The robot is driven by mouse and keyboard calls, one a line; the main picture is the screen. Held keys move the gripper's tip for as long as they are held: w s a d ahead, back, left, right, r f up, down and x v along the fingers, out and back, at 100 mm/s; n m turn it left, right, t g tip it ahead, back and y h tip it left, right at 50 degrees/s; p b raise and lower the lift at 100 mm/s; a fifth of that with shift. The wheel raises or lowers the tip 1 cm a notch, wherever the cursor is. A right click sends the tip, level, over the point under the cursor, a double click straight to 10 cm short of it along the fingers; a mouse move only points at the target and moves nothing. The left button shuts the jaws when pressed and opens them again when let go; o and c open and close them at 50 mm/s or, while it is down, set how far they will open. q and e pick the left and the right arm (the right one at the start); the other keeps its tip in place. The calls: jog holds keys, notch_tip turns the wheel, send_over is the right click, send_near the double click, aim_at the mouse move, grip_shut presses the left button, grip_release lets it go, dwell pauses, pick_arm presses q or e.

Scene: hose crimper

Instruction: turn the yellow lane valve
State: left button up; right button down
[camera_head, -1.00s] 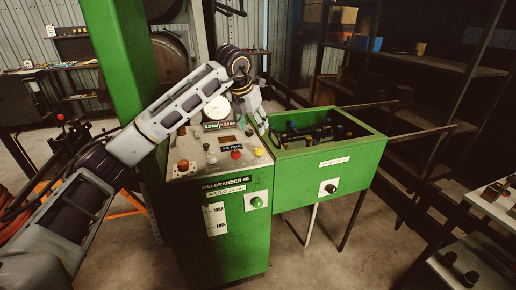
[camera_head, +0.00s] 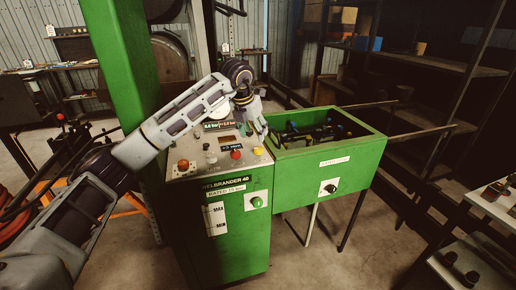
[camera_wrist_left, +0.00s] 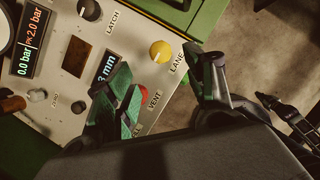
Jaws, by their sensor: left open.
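The yellow lane valve (camera_head: 258,151) is a round knob at the right edge of the sloping control panel. In the left wrist view the yellow knob (camera_wrist_left: 160,51) sits beside the printed word LANE. My left gripper (camera_head: 257,130) is open just above the panel's upper right part. In the left wrist view its open fingers (camera_wrist_left: 163,66) appear on either side of the knob's lower part, with nothing between them. I cannot tell whether they touch the panel. My right gripper is not in view.
A red VENT knob (camera_wrist_left: 143,95) lies close by, partly hidden by one finger. A black LATCH knob (camera_wrist_left: 89,10) and a pressure display (camera_wrist_left: 31,38) are on the same panel. A green bin (camera_head: 330,187) with dark fittings adjoins the panel's right side.

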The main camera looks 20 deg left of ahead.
aim_at(258, 148)
pick_arm(q)
jog(key=x, duration=0.9)
jog(key=shift+f, duration=0.3)
jog(key=c, duration=1)
